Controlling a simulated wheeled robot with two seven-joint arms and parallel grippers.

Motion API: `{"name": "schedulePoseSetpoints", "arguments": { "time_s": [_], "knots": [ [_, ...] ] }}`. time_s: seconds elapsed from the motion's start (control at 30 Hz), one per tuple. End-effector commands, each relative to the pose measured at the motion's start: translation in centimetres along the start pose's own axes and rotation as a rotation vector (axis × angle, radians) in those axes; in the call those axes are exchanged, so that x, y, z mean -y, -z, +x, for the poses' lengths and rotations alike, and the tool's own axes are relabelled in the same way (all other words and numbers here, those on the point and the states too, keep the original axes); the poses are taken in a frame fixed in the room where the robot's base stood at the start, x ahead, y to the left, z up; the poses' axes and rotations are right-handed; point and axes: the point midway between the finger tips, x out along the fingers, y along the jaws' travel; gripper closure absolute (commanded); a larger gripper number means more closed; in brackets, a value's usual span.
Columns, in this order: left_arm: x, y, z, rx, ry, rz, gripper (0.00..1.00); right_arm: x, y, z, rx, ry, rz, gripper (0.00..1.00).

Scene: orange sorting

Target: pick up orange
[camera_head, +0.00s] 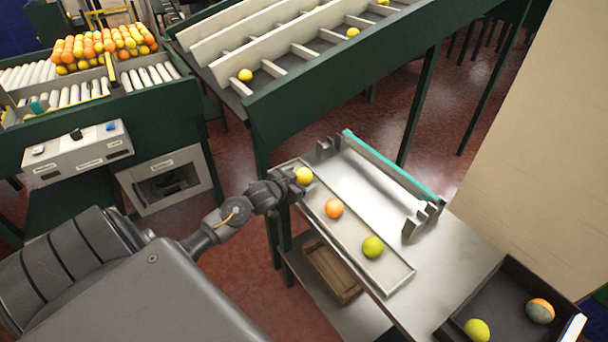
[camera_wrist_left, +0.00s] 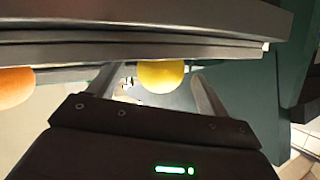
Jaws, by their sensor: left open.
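A yellow-orange fruit (camera_head: 303,175) lies at the far left end of a shallow pale tray (camera_head: 320,198) on a metal table. An orange (camera_head: 334,208) lies in the tray's middle, and a yellow-green fruit (camera_head: 373,247) lies nearer its right end. My left gripper (camera_head: 291,187) is at the tray's left end, right by the yellow-orange fruit. In the left wrist view, that fruit (camera_wrist_left: 160,75) shows between the open fingers of the gripper (camera_wrist_left: 155,90); contact cannot be told. The orange (camera_wrist_left: 14,86) is at the left edge there. My right gripper is out of view.
A dark bin (camera_head: 452,329) at lower right holds a yellow-green fruit (camera_head: 477,330) and a mottled orange-green one (camera_head: 540,311). A teal-edged rack (camera_head: 390,165) stands behind the tray. A green sorting conveyor (camera_head: 330,75) and a roller table piled with fruit (camera_head: 100,47) are farther back.

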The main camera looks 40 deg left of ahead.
Motion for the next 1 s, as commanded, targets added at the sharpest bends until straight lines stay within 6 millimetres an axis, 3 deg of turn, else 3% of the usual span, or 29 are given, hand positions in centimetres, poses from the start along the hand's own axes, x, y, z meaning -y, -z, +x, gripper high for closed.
{"name": "schedulePoseSetpoints", "arguments": {
  "time_s": [0.13, 0.37, 0.77, 1.0],
  "knots": [
    [0.1, -0.03, 1.19, 0.0, 0.002, 0.0, 0.22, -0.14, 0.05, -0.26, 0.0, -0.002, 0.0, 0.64],
    [0.06, -0.1, 1.3, 0.0, 0.001, 0.0, 0.22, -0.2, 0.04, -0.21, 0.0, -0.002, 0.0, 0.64],
    [0.05, -0.09, 1.29, 0.0, 0.001, 0.0, 0.72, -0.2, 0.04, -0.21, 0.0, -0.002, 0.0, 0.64],
    [0.08, 0.0, 1.27, -0.001, 0.001, 0.0, 0.73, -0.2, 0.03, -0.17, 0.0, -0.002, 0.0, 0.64]
  ]
}}
